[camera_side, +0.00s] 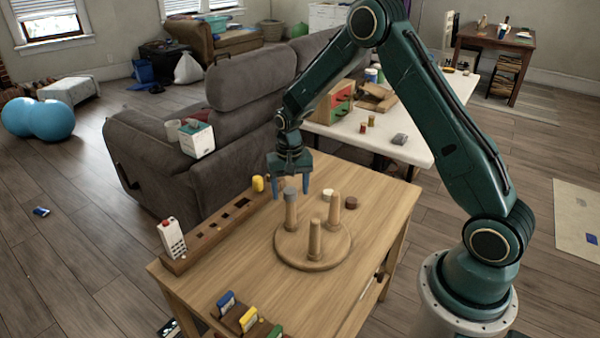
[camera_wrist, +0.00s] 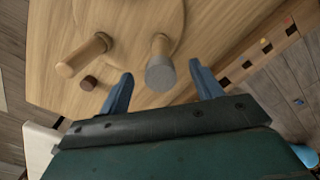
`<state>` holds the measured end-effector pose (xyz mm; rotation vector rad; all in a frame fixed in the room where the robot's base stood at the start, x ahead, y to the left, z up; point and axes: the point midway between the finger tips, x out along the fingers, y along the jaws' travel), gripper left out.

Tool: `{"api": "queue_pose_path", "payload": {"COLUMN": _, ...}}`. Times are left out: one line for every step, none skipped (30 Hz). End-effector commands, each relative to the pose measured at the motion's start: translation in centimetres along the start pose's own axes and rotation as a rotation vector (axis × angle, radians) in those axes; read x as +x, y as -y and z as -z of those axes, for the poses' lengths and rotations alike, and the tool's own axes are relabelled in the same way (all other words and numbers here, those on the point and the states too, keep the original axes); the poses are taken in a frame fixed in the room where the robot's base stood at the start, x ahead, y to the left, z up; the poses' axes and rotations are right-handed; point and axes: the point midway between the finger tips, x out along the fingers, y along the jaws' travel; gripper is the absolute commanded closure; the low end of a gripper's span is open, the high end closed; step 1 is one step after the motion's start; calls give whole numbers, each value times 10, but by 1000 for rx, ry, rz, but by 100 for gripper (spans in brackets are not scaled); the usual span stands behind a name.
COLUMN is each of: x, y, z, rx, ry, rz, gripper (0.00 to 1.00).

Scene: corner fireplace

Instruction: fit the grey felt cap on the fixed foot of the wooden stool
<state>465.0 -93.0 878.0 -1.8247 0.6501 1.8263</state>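The wooden stool (camera_side: 338,247) lies upside down on the wooden table, its feet pointing up from a round seat. The grey felt cap (camera_side: 290,195) sits on top of the back-left foot (camera_side: 291,215) and looks about level. How far down it is seated I cannot tell. In the wrist view the grey cap (camera_wrist: 160,75) covers the end of that foot (camera_wrist: 159,46). My gripper (camera_side: 290,187) is open, its blue fingers apart on either side just above the cap. In the wrist view my gripper (camera_wrist: 161,70) shows a gap between each finger and the cap.
A slotted wooden rack (camera_side: 205,240) with a white carton (camera_side: 171,238) runs along the left edge. Coloured blocks (camera_side: 248,318) stand at the front.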

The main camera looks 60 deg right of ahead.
Motion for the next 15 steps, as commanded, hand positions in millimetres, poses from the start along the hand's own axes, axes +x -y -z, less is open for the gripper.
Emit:
{"api": "queue_pose_path", "payload": {"x": 0, "y": 0, "z": 0, "rx": 0, "ry": 0, "rz": 0, "gripper": 35}}
{"api": "queue_pose_path", "payload": {"x": 0, "y": 0, "z": 0, "rx": 0, "ry": 0, "rz": 0, "gripper": 35}}
{"api": "queue_pose_path", "payload": {"x": 0, "y": 0, "z": 0, "rx": 0, "ry": 0, "rz": 0, "gripper": 35}}
{"api": "queue_pose_path", "payload": {"x": 0, "y": 0, "z": 0, "rx": 0, "ry": 0, "rz": 0, "gripper": 35}}
{"api": "queue_pose_path", "payload": {"x": 0, "y": 0, "z": 0, "rx": 0, "ry": 0, "rz": 0, "gripper": 35}}
{"api": "queue_pose_path", "payload": {"x": -1, "y": 0, "z": 0, "rx": 0, "ry": 0, "rz": 0, "gripper": 35}}
{"api": "queue_pose_path", "payload": {"x": -1, "y": 0, "z": 0, "rx": 0, "ry": 0, "rz": 0, "gripper": 35}}
{"api": "queue_pose_path", "payload": {"x": -2, "y": 0, "z": 0, "rx": 0, "ry": 0, "rz": 0, "gripper": 35}}
{"api": "queue_pose_path", "payload": {"x": -4, "y": 0, "z": 0, "rx": 0, "ry": 0, "rz": 0, "gripper": 35}}
{"api": "queue_pose_path", "payload": {"x": -5, "y": 0, "z": 0, "rx": 0, "ry": 0, "rz": 0, "gripper": 35}}
{"api": "queue_pose_path", "payload": {"x": -7, "y": 0, "z": 0, "rx": 0, "ry": -1, "rz": 0, "gripper": 35}}
{"api": "queue_pose_path", "payload": {"x": -9, "y": 0, "z": 0, "rx": 0, "ry": -2, "rz": 1, "gripper": 35}}
{"api": "queue_pose_path", "payload": {"x": -12, "y": 0, "z": 1, "rx": 0, "ry": -3, "rz": 1, "gripper": 35}}
{"api": "queue_pose_path", "payload": {"x": -15, "y": 0, "z": 1, "rx": 0, "ry": -3, "rz": 2, "gripper": 35}}
{"api": "queue_pose_path", "payload": {"x": -19, "y": 0, "z": 1, "rx": 0, "ry": -2, "rz": 1, "gripper": 35}}
